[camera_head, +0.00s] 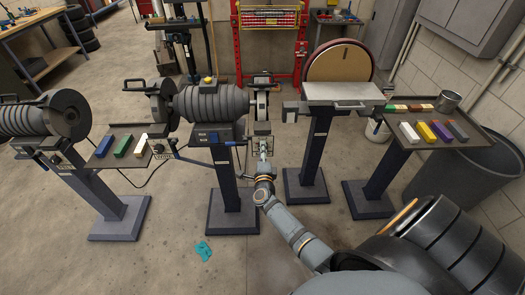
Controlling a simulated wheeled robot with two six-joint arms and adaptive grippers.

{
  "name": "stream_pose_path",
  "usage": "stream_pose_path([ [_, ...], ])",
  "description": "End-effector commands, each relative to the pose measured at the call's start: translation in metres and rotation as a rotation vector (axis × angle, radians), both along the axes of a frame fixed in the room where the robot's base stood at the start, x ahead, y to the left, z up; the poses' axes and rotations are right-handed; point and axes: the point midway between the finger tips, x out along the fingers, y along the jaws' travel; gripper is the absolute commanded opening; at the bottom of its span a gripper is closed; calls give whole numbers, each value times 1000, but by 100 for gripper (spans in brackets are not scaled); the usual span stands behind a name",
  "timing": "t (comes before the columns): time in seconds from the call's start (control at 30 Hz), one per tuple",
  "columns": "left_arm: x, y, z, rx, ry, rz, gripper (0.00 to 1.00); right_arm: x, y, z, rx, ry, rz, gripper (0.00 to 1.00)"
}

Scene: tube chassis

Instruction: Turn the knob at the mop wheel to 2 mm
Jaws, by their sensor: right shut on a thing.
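My right arm comes in from the lower right, and its gripper (263,148) is at the right end of the middle bench machine (212,101), just below the wheel housing (259,100). The gripper is shut on a small part there, which looks like the knob. The knob itself is mostly hidden by the fingers, and no scale or millimetre reading is legible. I cannot tell for sure which wheel is the mop wheel. My left gripper is not in view.
A disc sander (338,63) stands close on the right, and another ribbed machine (30,118) on the left. A tray (450,131) with coloured bars stands at the right. A teal rag (204,250) lies on the floor, which is otherwise clear in front.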

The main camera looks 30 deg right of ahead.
Motion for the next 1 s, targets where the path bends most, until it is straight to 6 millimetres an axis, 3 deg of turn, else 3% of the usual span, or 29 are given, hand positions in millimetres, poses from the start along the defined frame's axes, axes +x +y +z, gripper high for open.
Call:
stream_pose_path([
  [0.23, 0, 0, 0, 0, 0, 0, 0, 0, 0, 0, 1, -1, 1, 3],
  [0.27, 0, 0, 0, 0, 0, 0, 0, 0, 0, 0, 1, -1, 1, 36],
  [0.43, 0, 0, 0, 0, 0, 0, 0, 0, 0, 0, 2, -1, 0, 57],
  [0.77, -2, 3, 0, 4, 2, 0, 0, -3, 2, 0, 2, 0, 1, 57],
  [1.0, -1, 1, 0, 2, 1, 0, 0, -45, 28, -2, 6, 2, 0, 57],
])
